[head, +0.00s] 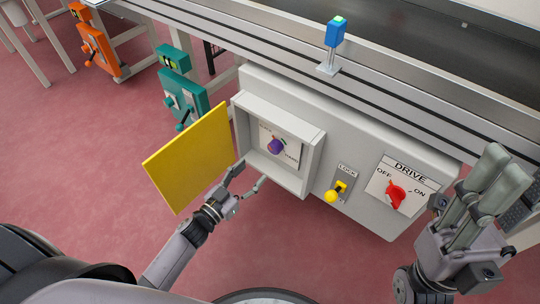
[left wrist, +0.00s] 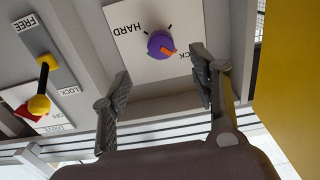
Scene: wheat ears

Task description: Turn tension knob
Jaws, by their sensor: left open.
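The purple tension knob (head: 276,146) sits on a white plate inside an open-fronted grey box. In the left wrist view the knob (left wrist: 160,44) has an orange pointer, turned toward a label of which only "CK" is readable and away from "HARD". My left gripper (head: 250,174) is open at the lower left of the box opening. In the wrist view its fingers (left wrist: 160,64) are spread either side of the knob's line, apart from it, with nothing between them. My right gripper (head: 490,190) is at the right, before the panel; its finger gap is unclear.
The yellow door (head: 190,158) stands open left of the box (head: 315,150), close to my left gripper. Right of the box are a yellow lock lever (head: 332,196) and a red drive knob (head: 397,197). A conveyor with a blue sensor (head: 335,32) runs above.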

